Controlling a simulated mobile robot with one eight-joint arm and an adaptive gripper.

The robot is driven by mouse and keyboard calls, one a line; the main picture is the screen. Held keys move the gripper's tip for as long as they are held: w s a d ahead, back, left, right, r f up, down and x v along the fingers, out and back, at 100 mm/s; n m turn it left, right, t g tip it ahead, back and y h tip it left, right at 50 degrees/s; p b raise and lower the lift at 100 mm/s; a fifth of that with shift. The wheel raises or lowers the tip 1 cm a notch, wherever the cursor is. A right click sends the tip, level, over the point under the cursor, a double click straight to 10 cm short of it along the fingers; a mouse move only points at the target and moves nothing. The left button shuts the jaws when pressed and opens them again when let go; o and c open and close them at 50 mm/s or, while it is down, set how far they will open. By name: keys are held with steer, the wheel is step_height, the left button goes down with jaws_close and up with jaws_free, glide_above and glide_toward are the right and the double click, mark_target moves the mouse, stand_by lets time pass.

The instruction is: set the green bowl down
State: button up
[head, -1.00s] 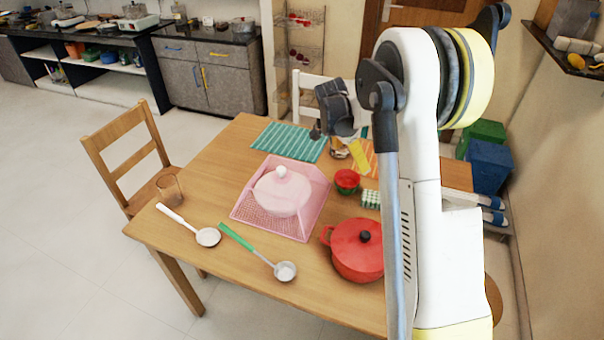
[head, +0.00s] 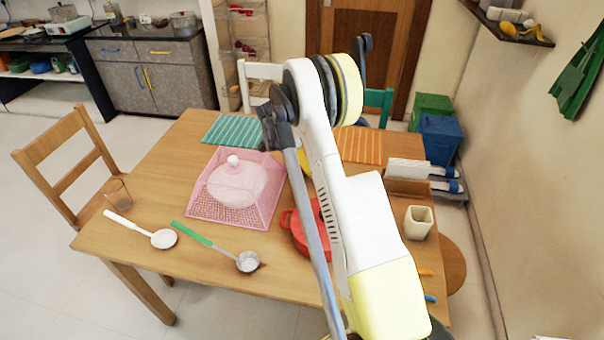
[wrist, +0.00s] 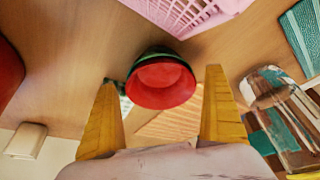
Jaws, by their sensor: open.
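The green bowl (wrist: 160,84), green outside and red inside, shows in the wrist view, where it appears to stand upright on the wooden table (wrist: 82,40). My gripper (wrist: 161,78) is open, its two yellow fingers apart on either side of the bowl in the picture. No finger is seen touching the bowl; how far it lies beyond the fingertips is hard to judge. In the head view my arm hides the bowl and most of the gripper.
A pink mesh cover (head: 262,205) stands over a pale lidded dish. A red pot (head: 297,232) is partly behind my arm. A glass jar (wrist: 285,105) is close to the right finger. Two ladles, a white cup (head: 418,222) and striped mats (head: 235,130) also lie about.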

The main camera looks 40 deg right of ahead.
steer(key=shift+x, duration=1)
steer(key=c, duration=1.2)
steer(key=shift+r, duration=0.15)
steer(key=shift+r+p, duration=0.9)
steer(key=shift+r, duration=1)
steer(key=shift+s+r, duration=0.15)
steer(key=shift+r, duration=0.15)
steer(key=s+d+r+p, duration=0.3)
steer(key=s+d+r, duration=0.2)
steer(key=s, duration=0.5)
steer(key=shift+d+r+p, duration=0.25)
steer(key=shift+r+p, duration=0.15)
steer(key=shift+r, duration=0.3)
